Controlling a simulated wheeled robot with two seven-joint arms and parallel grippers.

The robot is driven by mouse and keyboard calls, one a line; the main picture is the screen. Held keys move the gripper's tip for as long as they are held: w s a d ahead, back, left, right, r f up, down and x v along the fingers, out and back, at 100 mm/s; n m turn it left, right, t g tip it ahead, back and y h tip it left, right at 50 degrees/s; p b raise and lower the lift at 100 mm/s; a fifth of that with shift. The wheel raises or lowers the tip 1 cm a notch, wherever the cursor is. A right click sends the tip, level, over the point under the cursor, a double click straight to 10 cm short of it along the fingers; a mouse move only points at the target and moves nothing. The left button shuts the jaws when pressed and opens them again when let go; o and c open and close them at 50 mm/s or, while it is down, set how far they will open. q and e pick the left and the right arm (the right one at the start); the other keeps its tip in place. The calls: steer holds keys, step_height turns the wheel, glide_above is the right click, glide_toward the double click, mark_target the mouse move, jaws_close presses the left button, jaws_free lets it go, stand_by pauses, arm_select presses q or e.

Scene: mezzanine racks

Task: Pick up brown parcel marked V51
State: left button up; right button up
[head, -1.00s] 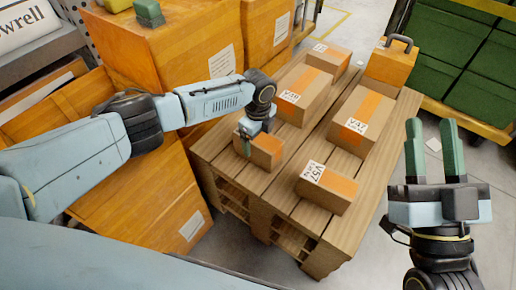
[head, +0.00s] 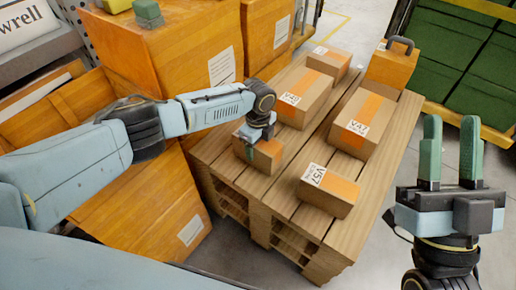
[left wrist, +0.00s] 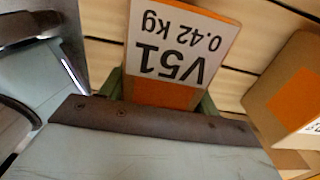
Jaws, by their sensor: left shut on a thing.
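The brown parcel marked V51 (head: 266,155) is a small box with an orange band at the near left edge of the wooden pallet. In the left wrist view its white label (left wrist: 182,43) reads V51, 0.42 kg, upside down. My left gripper (head: 250,147) is shut on this parcel, with green fingers at its sides. The parcel appears to be at the pallet top; any gap under it cannot be made out. My right gripper (head: 451,150) is open and empty, with fingers pointing up, right of the pallet.
On the pallet (head: 232,182) stand parcels V57 (head: 328,192), V47 (head: 360,122), V48 (head: 302,98) and another box (head: 329,62) behind. An orange case with a dark handle (head: 391,68) is at the far right corner. Large orange crates (head: 165,60) stand left; green bins (head: 455,50) stand right.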

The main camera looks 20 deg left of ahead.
arm_select(q)
steer(key=shift+c, duration=0.7)
steer(key=shift+r, duration=0.15)
